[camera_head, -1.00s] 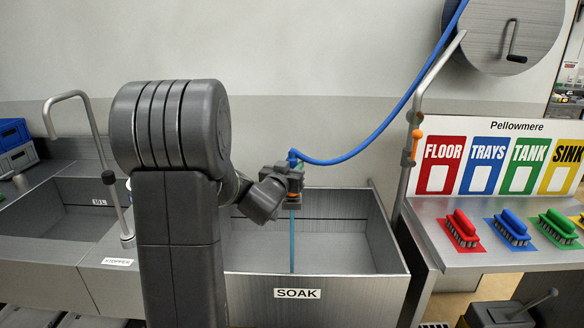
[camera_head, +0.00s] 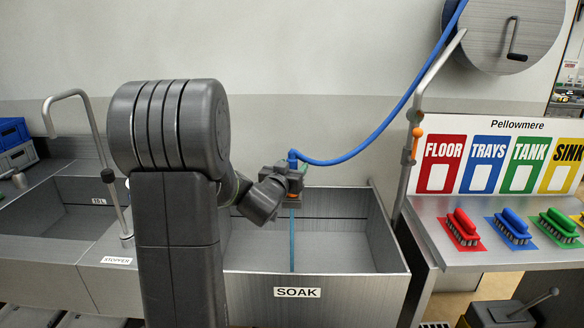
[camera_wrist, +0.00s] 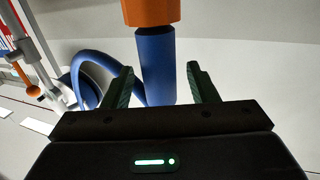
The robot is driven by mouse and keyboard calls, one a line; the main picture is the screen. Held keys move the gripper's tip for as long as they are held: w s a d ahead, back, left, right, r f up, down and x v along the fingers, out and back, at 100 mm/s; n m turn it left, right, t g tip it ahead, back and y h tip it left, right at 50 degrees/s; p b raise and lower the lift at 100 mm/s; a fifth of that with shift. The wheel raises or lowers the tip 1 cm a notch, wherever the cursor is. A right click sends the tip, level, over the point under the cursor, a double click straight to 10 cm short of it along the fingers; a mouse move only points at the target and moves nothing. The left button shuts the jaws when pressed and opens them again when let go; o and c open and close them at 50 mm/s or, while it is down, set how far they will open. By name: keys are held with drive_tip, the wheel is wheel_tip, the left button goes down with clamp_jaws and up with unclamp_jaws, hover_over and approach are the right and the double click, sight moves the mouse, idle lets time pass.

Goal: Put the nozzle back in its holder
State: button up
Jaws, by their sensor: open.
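The nozzle (camera_wrist: 157,60) is a blue cylinder with an orange collar, standing between my gripper's two dark green fingers in the wrist view. My gripper (camera_wrist: 160,72) is open, with a finger on each side and gaps visible. In the head view my gripper (camera_head: 292,175) is above the soak tank (camera_head: 340,290), and the nozzle's blue top (camera_head: 292,158) shows there. A thin light blue stream (camera_head: 292,240) runs down below it into the tank. The blue hose (camera_head: 365,143) joins at the top. A grey post (camera_head: 405,170) carries an orange-handled part (camera_head: 417,133); I cannot tell whether it is the holder.
A hose reel (camera_head: 500,35) is on the wall at upper right. A steel counter (camera_head: 460,260) at right bears red, blue and green brushes. A sink with a curved tap (camera_head: 90,120) is at left. The space above the tank is mostly clear.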

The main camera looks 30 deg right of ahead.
drive_tip(key=b+v, duration=0.1)
drive_tip(key=v, duration=1.2)
drive_tip(key=shift+s+a, duration=0.2)
drive_tip(key=shift+r, duration=0.1)
drive_tip(key=p+x, duration=0.1)
drive_tip(key=x, duration=1.3)
drive_tip(key=shift+a+r+p, duration=0.1)
drive_tip(key=shift+r+p, duration=0.15)
drive_tip(key=shift+p, duration=0.05)
drive_tip(key=shift+f, duration=0.1)
